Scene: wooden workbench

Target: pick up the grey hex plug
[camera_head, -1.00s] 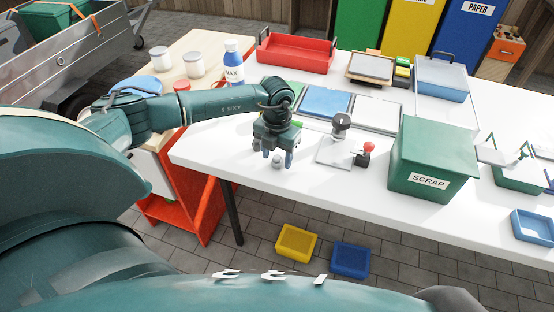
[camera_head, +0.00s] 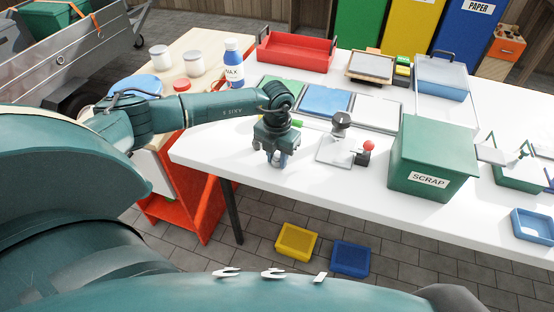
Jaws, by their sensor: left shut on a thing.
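The grey hex plug (camera_head: 276,156) is a small pale grey piece near the front left of the white table. My left gripper (camera_head: 277,160) points straight down and is shut on it, with a finger on each side. The fingers hide much of the plug. I cannot tell whether the plug touches the table or is just above it. My right gripper is not in view.
A grey fixture with a red knob (camera_head: 368,146) stands right of the gripper. The green SCRAP box (camera_head: 433,163) is farther right. Coloured mats lie behind, with a red tray (camera_head: 296,51) at the back. The table's front edge is close.

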